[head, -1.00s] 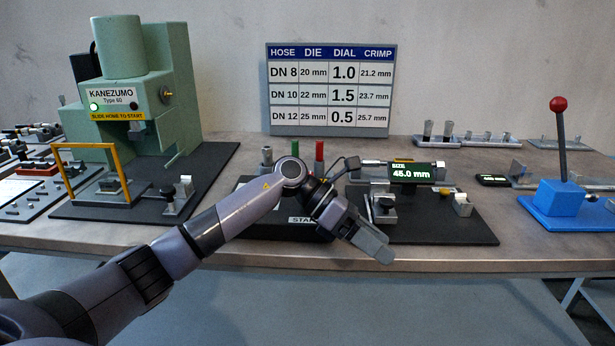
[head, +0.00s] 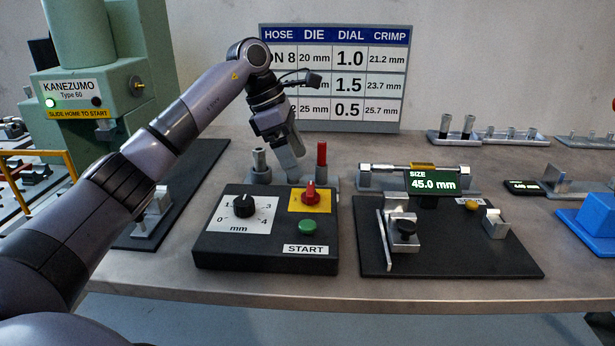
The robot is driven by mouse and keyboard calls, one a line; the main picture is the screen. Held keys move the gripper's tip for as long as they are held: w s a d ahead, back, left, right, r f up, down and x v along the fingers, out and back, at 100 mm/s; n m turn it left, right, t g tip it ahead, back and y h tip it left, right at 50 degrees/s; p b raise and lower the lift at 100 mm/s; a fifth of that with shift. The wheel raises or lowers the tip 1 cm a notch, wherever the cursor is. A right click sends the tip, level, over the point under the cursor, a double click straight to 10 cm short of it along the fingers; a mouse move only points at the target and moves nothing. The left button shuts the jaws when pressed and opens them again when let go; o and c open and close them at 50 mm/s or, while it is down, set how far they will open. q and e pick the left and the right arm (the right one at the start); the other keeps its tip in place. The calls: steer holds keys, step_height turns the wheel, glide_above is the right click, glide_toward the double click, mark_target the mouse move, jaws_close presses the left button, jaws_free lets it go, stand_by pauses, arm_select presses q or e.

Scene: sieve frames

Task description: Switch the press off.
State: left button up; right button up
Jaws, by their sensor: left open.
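The black control box (head: 265,258) sits at the table's front. My left gripper (head: 292,172) points down just behind the box, up and left of the red switch in the picture. It is open and appears apart from the switch. My right gripper is out of view.
A red-topped post (head: 321,155) and a grey post (head: 259,160) stand behind the box. A measuring fixture (head: 460,255) reading 45.0 mm stands to the right. A wall chart (head: 335,80) hangs behind. A blue block (head: 598,220) is at the far right.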

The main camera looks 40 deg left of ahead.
mark_target(310, 187)
arm_select(q)
steer(key=x, duration=0.6)
steer(key=shift+d+f, duration=0.25)
steer(key=shift+f, duration=0.15)
steer(key=c, duration=1.1)
